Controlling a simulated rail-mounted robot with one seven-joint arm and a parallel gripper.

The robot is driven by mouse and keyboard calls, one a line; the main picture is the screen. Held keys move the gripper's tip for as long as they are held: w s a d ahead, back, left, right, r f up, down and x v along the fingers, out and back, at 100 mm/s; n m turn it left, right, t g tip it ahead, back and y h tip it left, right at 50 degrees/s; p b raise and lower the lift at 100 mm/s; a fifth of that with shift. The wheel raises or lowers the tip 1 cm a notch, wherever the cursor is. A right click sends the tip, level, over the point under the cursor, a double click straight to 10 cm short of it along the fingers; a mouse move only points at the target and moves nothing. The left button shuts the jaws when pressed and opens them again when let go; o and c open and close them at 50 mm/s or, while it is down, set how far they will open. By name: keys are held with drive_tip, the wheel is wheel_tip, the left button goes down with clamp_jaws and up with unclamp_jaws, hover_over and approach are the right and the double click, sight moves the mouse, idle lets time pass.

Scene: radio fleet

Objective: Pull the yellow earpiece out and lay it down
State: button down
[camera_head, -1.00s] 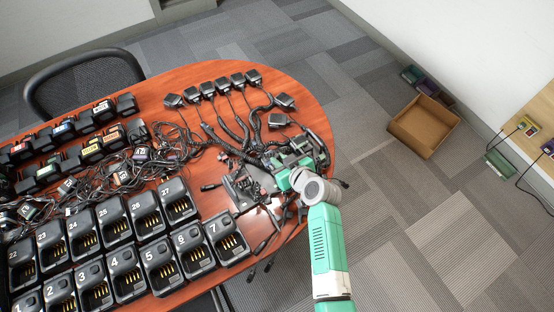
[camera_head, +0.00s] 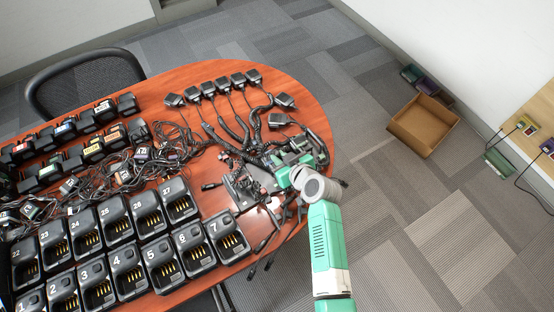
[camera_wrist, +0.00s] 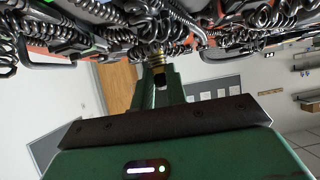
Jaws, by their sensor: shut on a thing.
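In the wrist view my gripper (camera_wrist: 158,78) points into a hanging mass of coiled black cables. Its narrow fingers are shut on a small yellow ringed piece, seemingly the yellow earpiece (camera_wrist: 155,58), at the fingertips. The rest of that piece is lost among the black coils, so I cannot tell whether it is free of them. In the head view my gripper (camera_head: 284,178) is over the right end of the red-brown table (camera_head: 215,200), among black parts and cables. My arm hides much of it, and the held piece cannot be made out there.
Numbered black chargers (camera_head: 190,250) fill the table's front left. A cable tangle (camera_head: 125,172) lies at the middle left, and several speaker microphones (camera_head: 222,86) line the back. An open cardboard box (camera_head: 425,125) stands on the floor at right. A small bare patch of table lies mid-table.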

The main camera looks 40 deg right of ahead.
drive_tip(key=shift+r, duration=0.1)
drive_tip(key=shift+r+p, duration=1.15)
drive_tip(key=shift+r, duration=0.5)
